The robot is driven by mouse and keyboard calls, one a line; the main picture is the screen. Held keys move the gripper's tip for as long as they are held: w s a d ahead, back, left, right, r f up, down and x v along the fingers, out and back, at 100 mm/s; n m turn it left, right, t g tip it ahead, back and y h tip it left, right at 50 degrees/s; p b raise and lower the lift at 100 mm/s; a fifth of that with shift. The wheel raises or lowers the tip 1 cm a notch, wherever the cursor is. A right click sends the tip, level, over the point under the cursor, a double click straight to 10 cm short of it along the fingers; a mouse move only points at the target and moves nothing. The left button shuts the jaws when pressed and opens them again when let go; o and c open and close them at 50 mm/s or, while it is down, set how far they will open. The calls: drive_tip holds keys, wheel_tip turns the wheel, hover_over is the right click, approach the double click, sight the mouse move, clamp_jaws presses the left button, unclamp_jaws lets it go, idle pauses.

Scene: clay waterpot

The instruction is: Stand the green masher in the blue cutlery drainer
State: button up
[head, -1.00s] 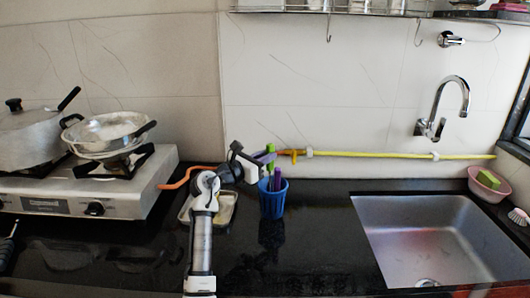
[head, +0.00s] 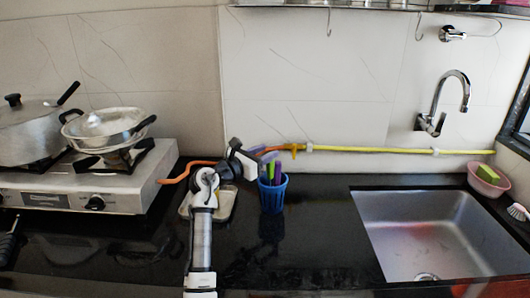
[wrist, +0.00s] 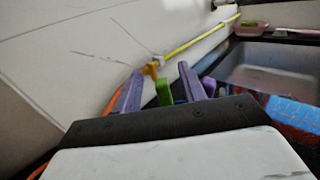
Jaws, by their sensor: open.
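The blue cutlery drainer (head: 272,196) stands upright on the black counter, left of the sink. The green masher (head: 270,172) is in it, its green upper part sticking up above the rim beside a purple utensil (head: 279,175); its lower end is hidden inside. My gripper (head: 267,152) is at the drainer's top, coming from the left, with its purple fingers open. In the wrist view, my gripper's fingers (wrist: 160,72) are spread apart, with the green masher (wrist: 164,93) showing between them. I cannot tell whether a finger touches it.
A stove (head: 90,185) with a pan (head: 104,128) and a pot (head: 30,135) is on the left. A shallow tray (head: 226,204) lies behind my arm. A yellow and orange hose (head: 370,150) runs along the wall. The counter between drainer and sink (head: 425,235) is clear.

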drive_tip(key=p+v, duration=0.6)
drive_tip(key=v, duration=0.7)
drive_tip(key=shift+s+a, duration=0.15)
drive_tip(key=shift+a, duration=0.05)
